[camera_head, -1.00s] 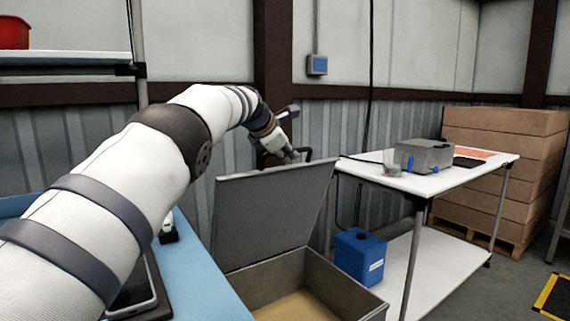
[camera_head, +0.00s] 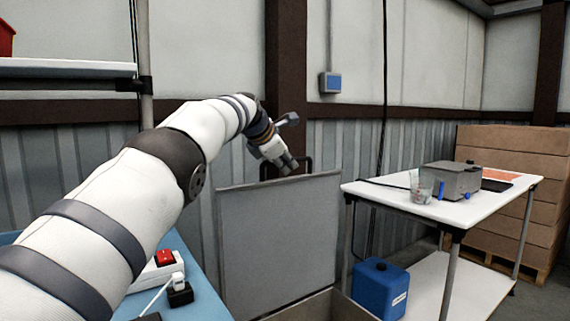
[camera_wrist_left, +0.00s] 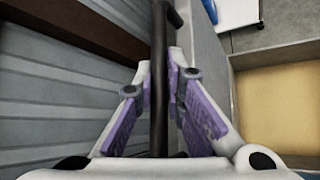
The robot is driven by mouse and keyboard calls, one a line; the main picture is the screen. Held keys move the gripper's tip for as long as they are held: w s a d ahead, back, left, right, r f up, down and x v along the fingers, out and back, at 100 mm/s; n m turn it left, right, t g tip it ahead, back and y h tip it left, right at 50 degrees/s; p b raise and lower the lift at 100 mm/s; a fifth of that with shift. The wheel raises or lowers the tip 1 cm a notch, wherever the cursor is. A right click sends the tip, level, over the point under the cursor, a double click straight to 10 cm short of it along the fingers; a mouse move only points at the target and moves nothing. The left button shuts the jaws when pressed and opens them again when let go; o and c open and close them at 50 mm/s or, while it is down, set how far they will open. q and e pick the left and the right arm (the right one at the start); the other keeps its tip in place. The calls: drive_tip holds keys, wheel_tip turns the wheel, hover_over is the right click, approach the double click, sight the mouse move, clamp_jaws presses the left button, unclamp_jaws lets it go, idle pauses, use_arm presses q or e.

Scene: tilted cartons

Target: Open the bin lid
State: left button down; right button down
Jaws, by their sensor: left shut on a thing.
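The grey bin lid (camera_head: 280,240) stands raised and close to upright in the head view. Its dark handle (camera_head: 305,163) is at the top edge. The bin (camera_head: 325,306) shows only as a rim at the bottom of the head view; its tan inside shows at the right of the left wrist view (camera_wrist_left: 278,108). My left gripper (camera_head: 287,166) is at the handle. In the left wrist view the purple pads of the left gripper (camera_wrist_left: 172,92) are shut around the dark handle bar (camera_wrist_left: 160,45). My right gripper is not in view.
A white table (camera_head: 468,208) with a grey box (camera_head: 452,180) and a clear cup stands to the right. A blue canister (camera_head: 380,287) is beside the bin. A blue work surface (camera_head: 205,295) is at lower left. A corrugated wall is close behind the lid.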

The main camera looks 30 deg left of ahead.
use_arm(q)
drive_tip(key=shift+a, duration=0.15)
drive_tip(key=c, duration=1.7)
unclamp_jaws()
drive_tip(key=shift+o, duration=0.2)
drive_tip(key=shift+s+r, duration=0.2)
drive_tip(key=shift+r, duration=0.1)
drive_tip(key=v, duration=1.1)
drive_tip(key=shift+s, duration=0.15)
